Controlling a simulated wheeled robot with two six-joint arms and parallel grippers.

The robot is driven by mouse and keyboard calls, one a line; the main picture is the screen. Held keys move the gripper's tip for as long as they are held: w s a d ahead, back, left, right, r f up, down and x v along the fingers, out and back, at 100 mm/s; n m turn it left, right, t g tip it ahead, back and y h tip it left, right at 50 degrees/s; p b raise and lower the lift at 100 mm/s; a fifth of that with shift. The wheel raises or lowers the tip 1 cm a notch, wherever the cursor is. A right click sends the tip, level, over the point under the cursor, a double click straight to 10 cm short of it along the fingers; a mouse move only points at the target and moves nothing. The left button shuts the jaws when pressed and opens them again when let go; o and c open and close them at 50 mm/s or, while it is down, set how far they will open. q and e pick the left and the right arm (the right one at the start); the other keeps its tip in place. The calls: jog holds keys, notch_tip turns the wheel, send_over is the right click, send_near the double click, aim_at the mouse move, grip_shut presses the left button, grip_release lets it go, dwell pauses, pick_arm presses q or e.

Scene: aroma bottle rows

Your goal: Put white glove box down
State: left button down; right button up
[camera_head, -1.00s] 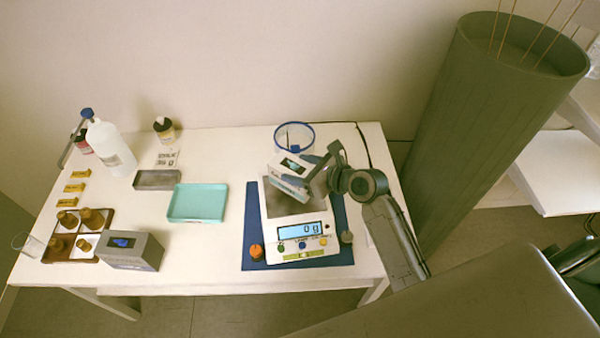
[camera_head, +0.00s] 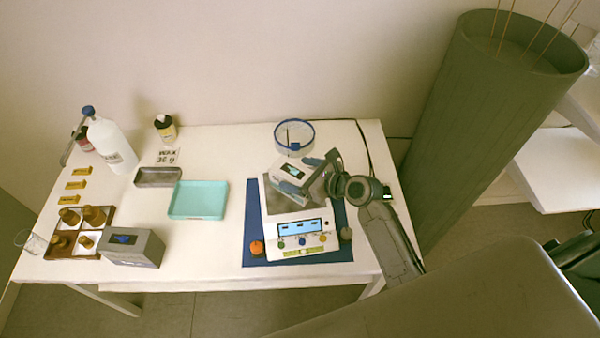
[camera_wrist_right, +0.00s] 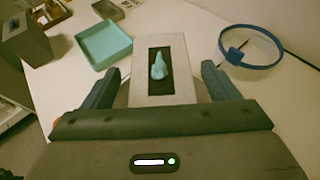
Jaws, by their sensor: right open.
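The white glove box (camera_head: 289,168), with a dark window and a blue glove showing, is at the weighing plate of the scale (camera_head: 302,240). It also shows in the right wrist view (camera_wrist_right: 178,90). My right gripper (camera_head: 300,175) is open around the box, with one finger on each side and gaps visible in the right wrist view (camera_wrist_right: 160,70). The fingers hide part of the box, and its underside is hidden. My left gripper is not in view.
A blue-rimmed round container (camera_head: 294,138) stands just behind the box. A teal tray (camera_head: 198,200) and a grey tray (camera_head: 158,177) lie left of the scale. A grey box (camera_head: 135,248) and a brown bottle tray (camera_head: 75,254) are farther left. The front middle table is clear.

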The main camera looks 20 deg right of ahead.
jog(key=b+v, duration=0.1)
jog(key=v, duration=1.1)
jog(key=shift+r, duration=0.15)
dwell(0.3)
